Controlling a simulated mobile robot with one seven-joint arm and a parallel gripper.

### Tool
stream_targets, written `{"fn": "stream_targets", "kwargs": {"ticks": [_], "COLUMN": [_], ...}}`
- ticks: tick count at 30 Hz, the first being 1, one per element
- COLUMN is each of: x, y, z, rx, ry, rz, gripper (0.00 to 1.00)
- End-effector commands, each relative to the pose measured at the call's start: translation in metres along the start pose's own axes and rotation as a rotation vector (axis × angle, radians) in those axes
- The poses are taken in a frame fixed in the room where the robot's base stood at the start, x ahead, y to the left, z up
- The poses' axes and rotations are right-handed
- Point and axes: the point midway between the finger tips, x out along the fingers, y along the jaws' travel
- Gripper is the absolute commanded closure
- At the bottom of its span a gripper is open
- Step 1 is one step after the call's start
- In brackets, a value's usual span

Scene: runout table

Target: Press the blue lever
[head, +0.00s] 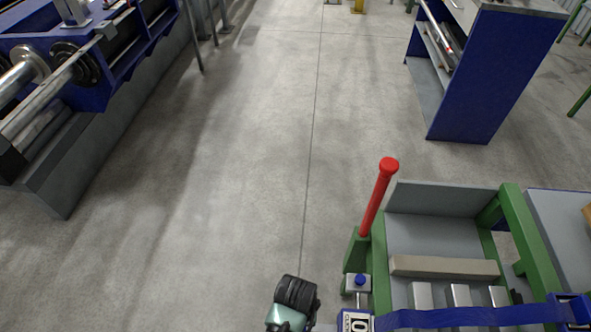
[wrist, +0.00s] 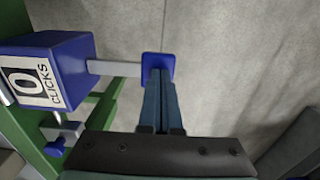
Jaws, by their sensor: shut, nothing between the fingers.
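The blue lever is a light metal bar with a square blue end pad (wrist: 167,61) in the wrist view. The bar runs out to the right from a blue box (wrist: 62,65) with a white label reading "0 CLICKS". That box also shows at the bottom of the head view (head: 357,320), where the pad is not in sight. My gripper (wrist: 160,80) is shut and empty, its fingertips overlapping the lower part of the pad in the picture. I cannot tell whether they touch it. The gripper's fingers are not visible in the head view.
A red-handled lever (head: 378,195) stands upright on the green-framed table (head: 378,270). A small blue knob (head: 359,281) sits near the box. A blue cabinet (head: 492,75) stands at the back right and a blue machine at the left. The concrete floor (head: 240,150) between is clear.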

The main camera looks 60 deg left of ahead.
Motion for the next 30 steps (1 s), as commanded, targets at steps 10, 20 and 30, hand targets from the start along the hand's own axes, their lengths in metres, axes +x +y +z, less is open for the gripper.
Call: {"fn": "stream_targets", "kwargs": {"ticks": [10,20,30], "x": [0.001,0.018,0.049], "y": [-0.001,-0.007,-0.008], "z": [0.000,0.000,0.000], "rx": [-0.001,-0.007,-0.006], "ry": [0.000,-0.002,0.000], "rz": [0.009,0.155,0.408], "gripper": [1.00,1.00,1.00]}}
